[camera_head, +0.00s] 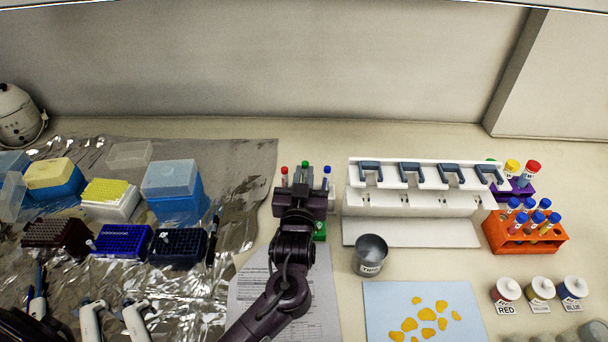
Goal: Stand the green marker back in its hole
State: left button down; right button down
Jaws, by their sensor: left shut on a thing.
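The green marker (305,165) shows only its green top, just behind my left gripper (304,188). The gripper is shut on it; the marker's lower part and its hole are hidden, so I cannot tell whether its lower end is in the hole. A red-topped marker (284,172) stands to its left and a blue-topped marker (327,171) to its right, both upright. The marker holder is mostly hidden behind the gripper. A small green piece (320,231) shows below the gripper; I cannot tell what it is. My right gripper is not in view.
A white pipette stand (412,238) is close on the right, with a grey cup (370,256) in front. A printed sheet (322,290) lies under my arm. Tip boxes, including a tall blue one (172,200), fill the left. An orange tube rack (522,236) stands far right.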

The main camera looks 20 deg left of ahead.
pick_arm(q)
jog(key=c, duration=1.3)
grip_release()
jog(key=shift+c, duration=0.2)
jog(key=shift+s+d+f, duration=0.1)
jog(key=shift+s, duration=0.25)
jog(key=b+v, duration=0.2)
jog(key=v, duration=0.5)
jog(key=shift+s, duration=0.15)
